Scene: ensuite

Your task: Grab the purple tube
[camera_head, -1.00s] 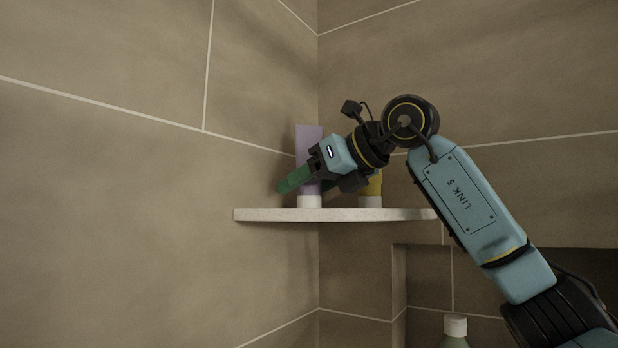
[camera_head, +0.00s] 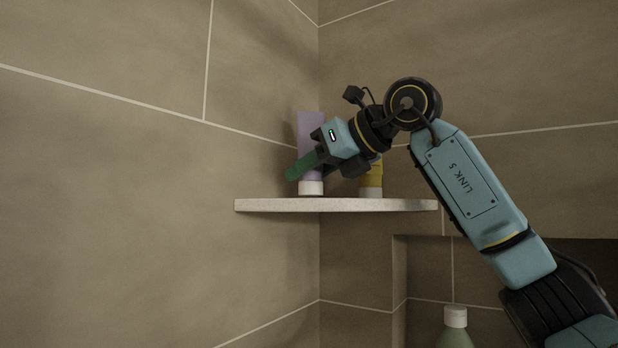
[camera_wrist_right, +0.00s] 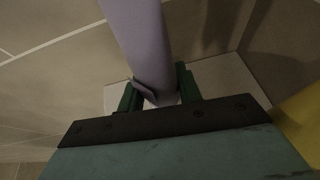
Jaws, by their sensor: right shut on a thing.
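The purple tube (camera_head: 311,126) stands upright on its white cap at the corner shelf (camera_head: 345,205). My right gripper (camera_head: 307,167) reaches it from the right, with green fingers around the lower part of the tube just above the cap. In the right wrist view the tube (camera_wrist_right: 139,35) passes between the two fingers of my right gripper (camera_wrist_right: 158,90), which is shut on it. The cap appears at or very slightly above the shelf surface; any gap is too small to be sure of. My left gripper is not in view.
A yellow tube (camera_head: 372,178) with a white cap stands on the shelf just right of the purple one, partly behind my gripper. Tiled walls meet close behind. Below right, a green bottle (camera_head: 455,340) with a white cap stands by a recess. The shelf's left end is clear.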

